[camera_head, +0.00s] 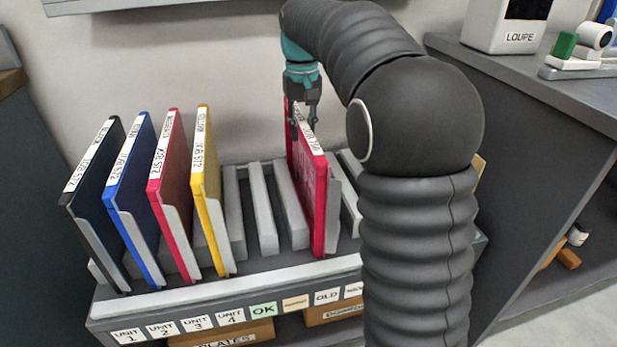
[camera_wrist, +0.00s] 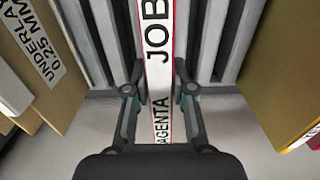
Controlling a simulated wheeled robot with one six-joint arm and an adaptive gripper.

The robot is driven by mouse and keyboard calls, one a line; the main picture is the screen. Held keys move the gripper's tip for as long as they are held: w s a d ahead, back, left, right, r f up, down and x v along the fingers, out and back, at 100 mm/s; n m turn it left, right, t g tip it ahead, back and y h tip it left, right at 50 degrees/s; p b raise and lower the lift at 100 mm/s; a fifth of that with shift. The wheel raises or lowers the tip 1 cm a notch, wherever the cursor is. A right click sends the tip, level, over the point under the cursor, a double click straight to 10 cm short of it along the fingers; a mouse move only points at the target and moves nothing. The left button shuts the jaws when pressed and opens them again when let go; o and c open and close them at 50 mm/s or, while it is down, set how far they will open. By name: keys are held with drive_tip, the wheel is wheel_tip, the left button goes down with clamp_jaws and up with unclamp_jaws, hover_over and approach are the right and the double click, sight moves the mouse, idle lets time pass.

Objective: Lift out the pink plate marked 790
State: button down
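A pink plate (camera_head: 309,185) with a white label along its top edge stands upright in a slot right of the middle of the grey rack (camera_head: 230,287). Its label (camera_wrist: 159,45) reads MAGENTA JOB in the wrist view; the number is out of that view and too small to read surely in the head view. My gripper (camera_head: 303,112) is above it, pointing down, with one finger on each side of the top edge. In the wrist view my gripper (camera_wrist: 159,82) shows narrow gaps between its fingers and the plate. The plate's lower part is in the slot.
Black (camera_head: 95,220), blue (camera_head: 133,205), pink (camera_head: 170,200) and yellow (camera_head: 207,190) plates stand at the rack's left. Empty slots (camera_head: 262,210) lie between yellow and the gripped-side pink plate. A brown board (camera_wrist: 40,60) labelled UNDERLAY shows at the wrist view's left.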

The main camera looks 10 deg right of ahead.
drive_tip(key=shift+r+p, duration=1.55)
drive_tip(key=shift+r, duration=3.95)
